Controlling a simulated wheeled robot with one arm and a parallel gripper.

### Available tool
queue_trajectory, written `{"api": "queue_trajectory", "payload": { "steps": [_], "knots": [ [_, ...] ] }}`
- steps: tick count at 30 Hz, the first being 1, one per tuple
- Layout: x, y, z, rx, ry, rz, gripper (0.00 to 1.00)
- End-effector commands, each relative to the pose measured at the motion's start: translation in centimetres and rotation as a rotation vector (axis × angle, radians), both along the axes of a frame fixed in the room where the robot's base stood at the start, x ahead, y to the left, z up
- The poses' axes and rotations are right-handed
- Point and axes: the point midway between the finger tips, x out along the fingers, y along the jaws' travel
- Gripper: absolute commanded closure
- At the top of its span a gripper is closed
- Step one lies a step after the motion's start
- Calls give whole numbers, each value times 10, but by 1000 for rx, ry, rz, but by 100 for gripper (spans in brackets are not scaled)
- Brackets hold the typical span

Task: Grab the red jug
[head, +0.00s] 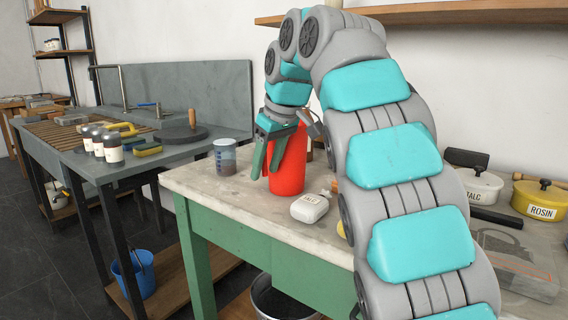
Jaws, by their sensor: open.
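The red jug (290,172) stands upright on the pale top of the green-framed table (190,182). Its upper left part is hidden behind my gripper (265,172). My gripper points downward with its green fingers spread apart, in front of the jug's left side. The fingers overlap the jug in the picture, and I cannot tell whether they touch it. Nothing shows between the fingertips as held.
A yellow rosin tin (539,200) and a white talc tin (480,188) stand at right. A wall shelf (460,14) runs above.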

Motion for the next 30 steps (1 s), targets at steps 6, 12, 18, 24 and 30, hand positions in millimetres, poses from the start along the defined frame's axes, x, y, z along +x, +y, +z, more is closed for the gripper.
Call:
{"api": "queue_trajectory", "payload": {
  "steps": [6, 12, 18, 24, 30],
  "knots": [
    [15, 4, -15, 1, -3, 0, 49],
    [15, 4, -14, 1, -3, 1, 55],
    [15, 4, -15, 1, -3, 1, 77],
    [15, 4, -15, 1, -3, 1, 100],
    [15, 4, -14, 1, -3, 1, 100]
  ]
}}
